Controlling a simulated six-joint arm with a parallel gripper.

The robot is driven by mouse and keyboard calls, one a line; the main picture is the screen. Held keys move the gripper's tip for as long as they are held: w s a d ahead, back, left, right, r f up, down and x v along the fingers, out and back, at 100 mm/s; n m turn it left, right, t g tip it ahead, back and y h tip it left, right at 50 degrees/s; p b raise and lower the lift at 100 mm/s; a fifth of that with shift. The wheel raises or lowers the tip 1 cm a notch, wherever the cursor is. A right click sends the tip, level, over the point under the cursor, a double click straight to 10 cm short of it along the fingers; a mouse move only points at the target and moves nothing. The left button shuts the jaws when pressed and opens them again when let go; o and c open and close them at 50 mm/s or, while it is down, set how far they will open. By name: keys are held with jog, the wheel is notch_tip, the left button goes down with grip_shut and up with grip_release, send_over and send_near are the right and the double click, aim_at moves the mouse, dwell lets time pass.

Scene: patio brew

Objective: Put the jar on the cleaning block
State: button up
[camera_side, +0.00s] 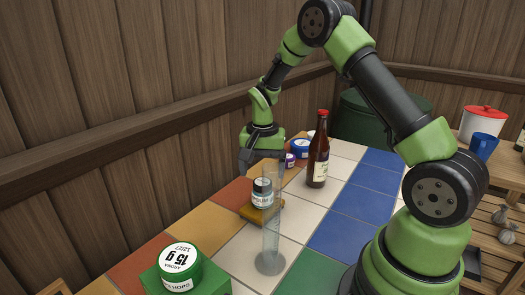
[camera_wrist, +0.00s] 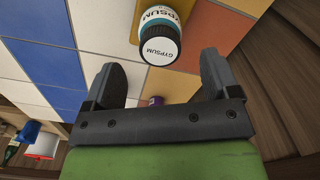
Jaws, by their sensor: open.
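The jar (camera_side: 262,193), with a black lid and a pale label reading gypsum, stands upright on the yellow-orange cleaning block (camera_side: 245,212). In the wrist view the jar (camera_wrist: 160,42) shows at the top centre, with part of the block (camera_wrist: 184,8) behind it. My gripper (camera_side: 261,160) is above the jar, its fingers pointing down. In the wrist view the gripper (camera_wrist: 161,60) is open and empty, its fingers apart and the jar beyond the gap between them. In the side view the glass cylinder partly overlaps the gripper and the block's right side.
A tall clear glass cylinder (camera_side: 270,235) stands just in front of the block. A brown bottle (camera_side: 318,155), a purple-lidded pot (camera_side: 290,160) and a blue-lidded tub (camera_side: 300,150) stand behind. Blue tiles to the right are clear.

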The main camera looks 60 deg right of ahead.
notch_tip(320, 180, up, 5)
jog(key=shift+r, duration=0.2)
jog(key=s+a+r+n+t, duration=0.2)
jog(key=s+a+r, duration=0.2)
jog(key=r, duration=0.2)
jog(key=s+a+r+n+t, duration=0.2)
jog(key=s+a+r, duration=0.25)
jog(key=r, duration=0.25)
jog(key=s+a+r+n+t+y, duration=0.1)
jog(key=s+a+n+t+y, duration=0.1)
jog(key=s, duration=0.8)
jog(key=a+n+t, duration=0.1)
jog(key=a+n, duration=0.1)
jog(key=a, duration=0.1)
jog(key=shift+a+r+n, duration=0.2)
jog(key=shift+r+n, duration=0.1)
